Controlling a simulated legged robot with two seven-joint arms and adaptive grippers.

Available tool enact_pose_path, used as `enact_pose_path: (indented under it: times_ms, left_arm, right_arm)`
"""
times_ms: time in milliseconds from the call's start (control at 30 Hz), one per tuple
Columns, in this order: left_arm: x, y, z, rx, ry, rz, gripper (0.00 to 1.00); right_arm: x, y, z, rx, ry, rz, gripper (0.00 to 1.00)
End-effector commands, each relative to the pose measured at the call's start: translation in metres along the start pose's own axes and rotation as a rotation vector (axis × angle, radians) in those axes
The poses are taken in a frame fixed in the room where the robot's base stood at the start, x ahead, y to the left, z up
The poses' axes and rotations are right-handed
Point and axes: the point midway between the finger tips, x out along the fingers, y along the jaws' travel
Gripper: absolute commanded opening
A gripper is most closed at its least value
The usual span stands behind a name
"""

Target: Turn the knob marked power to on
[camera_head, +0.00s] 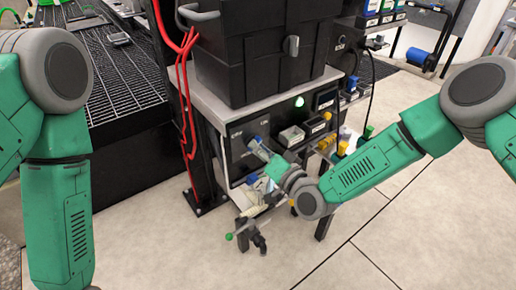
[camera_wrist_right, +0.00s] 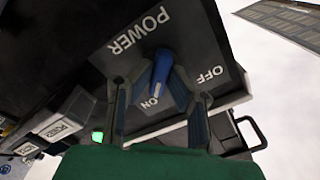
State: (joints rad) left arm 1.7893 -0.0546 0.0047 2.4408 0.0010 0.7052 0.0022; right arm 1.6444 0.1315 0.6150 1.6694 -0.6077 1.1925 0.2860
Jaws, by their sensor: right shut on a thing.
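The power knob (camera_wrist_right: 161,70) is a blue lever on a grey plate (camera_wrist_right: 128,62) marked POWER, ON and OFF in the right wrist view. One end of the lever lies close to the ON word; OFF is off to its right. My right gripper (camera_wrist_right: 157,100) reaches the plate with a finger on each side of the knob and is shut on it. In the head view, my right gripper (camera_head: 260,150) is at the front of the black panel (camera_head: 237,136), and the knob is mostly hidden there. My left arm hangs at the left; its gripper is out of view.
A black tote (camera_head: 245,60) stands on the bench above the panel. A green light (camera_head: 299,101) glows on the panel. Yellow knobs and small labelled boxes (camera_head: 291,136) sit to the right. Red cables (camera_head: 183,90) run down a post at the left. The floor in front is mostly clear.

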Motion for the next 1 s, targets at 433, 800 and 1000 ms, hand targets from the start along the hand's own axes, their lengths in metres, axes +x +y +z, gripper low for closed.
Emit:
enact_pose_path:
  times_ms: [433,800,1000]
  left_arm:
    - [0.001,0.000,0.000,0.000,0.000,0.000,0.60]
    - [0.000,0.000,0.000,0.000,0.000,0.000,0.60]
    - [-0.001,0.000,0.002,0.000,0.003,0.000,0.60]
  right_arm:
    - [-0.004,0.005,0.007,0.014,-0.016,0.011,0.00]
    - [-0.002,0.001,0.003,0.010,-0.005,0.004,0.34]
    - [-0.019,0.002,0.002,0.011,-0.006,0.005,0.34]
